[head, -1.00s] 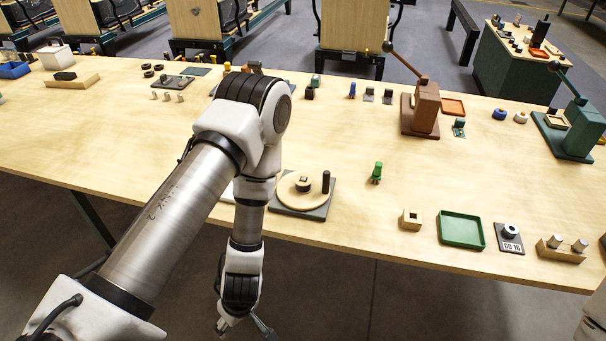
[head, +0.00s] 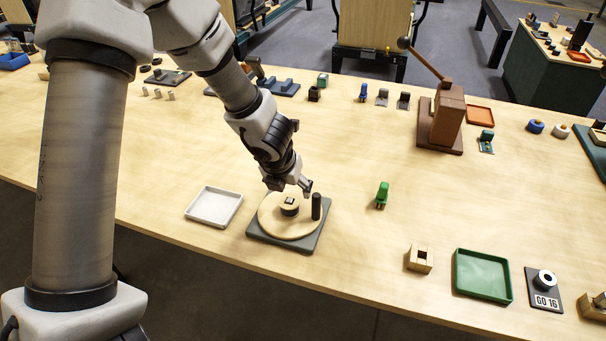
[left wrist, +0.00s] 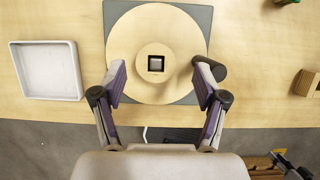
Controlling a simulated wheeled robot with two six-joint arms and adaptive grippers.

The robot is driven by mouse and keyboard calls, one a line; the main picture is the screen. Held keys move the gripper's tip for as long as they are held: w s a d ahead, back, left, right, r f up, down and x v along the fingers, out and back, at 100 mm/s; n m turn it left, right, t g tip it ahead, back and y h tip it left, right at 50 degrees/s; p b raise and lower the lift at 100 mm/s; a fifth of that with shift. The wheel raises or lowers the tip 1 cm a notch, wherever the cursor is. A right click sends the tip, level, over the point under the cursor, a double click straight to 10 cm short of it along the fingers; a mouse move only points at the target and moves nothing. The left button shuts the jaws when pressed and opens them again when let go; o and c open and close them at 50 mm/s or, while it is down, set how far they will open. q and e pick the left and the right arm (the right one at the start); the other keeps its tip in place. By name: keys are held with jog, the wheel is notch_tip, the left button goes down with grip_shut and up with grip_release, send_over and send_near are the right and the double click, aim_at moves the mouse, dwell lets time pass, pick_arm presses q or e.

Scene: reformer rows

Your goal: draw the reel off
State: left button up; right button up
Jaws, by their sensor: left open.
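A pale wooden reel, a flat disc (head: 273,224) with a raised round hub, lies on a grey square base (head: 309,240) on the bench. A square metal-topped post shows in the hub's centre. A dark upright peg (head: 316,206) stands at the disc's right side. In the left wrist view the disc (left wrist: 130,40), hub (left wrist: 143,68) and peg (left wrist: 211,70) show from above. My left gripper (head: 290,187) is open and empty, behind and above the hub in the head view. In the left wrist view its fingers (left wrist: 160,72) are on either side of the hub, apart from it; the right fingertip overlaps the peg.
A white tray (head: 206,215) is left of the base. A small green piece (head: 382,195), a wooden block with a square hole (head: 420,258) and a green tray (head: 460,284) are to the right. A brown lever press (head: 448,115) stands farther back. Open bench lies between.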

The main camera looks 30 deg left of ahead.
aim_at(289, 201)
pick_arm(q)
jog(key=f, duration=0.1)
jog(key=s+f+b, duration=0.1)
jog(key=f+b, duration=0.1)
jog(key=shift+s+a, duration=0.2)
jog(key=shift+s, duration=0.1)
jog(key=w+f, duration=0.1)
jog(key=w+f+b, duration=0.1)
jog(key=f, duration=0.1)
jog(key=shift+w+a+f, duration=0.15)
jog(key=shift+w+f, duration=0.1)
jog(key=shift+w, duration=0.05)
jog(key=shift+s+r, duration=0.3)
jog(key=shift+s, duration=0.05)
jog(key=shift+c, duration=0.4)
jog(key=shift+w+f, duration=0.1)
jog(key=shift+w, duration=0.05)
jog(key=c, duration=0.9)
notch_tip(289, 201, up, 7)
jog(key=p, duration=0.6)
jog(key=shift+f, duration=0.15)
jog(key=shift+c, duration=0.2)
pick_arm(e)
jog(key=r, duration=0.1)
jog(key=s+r, duration=0.2)
jog(key=shift+r, duration=0.3)
pick_arm(q)
jog(key=shift+f, duration=0.1)
pick_arm(e)
jog(key=shift+w, duration=0.1)
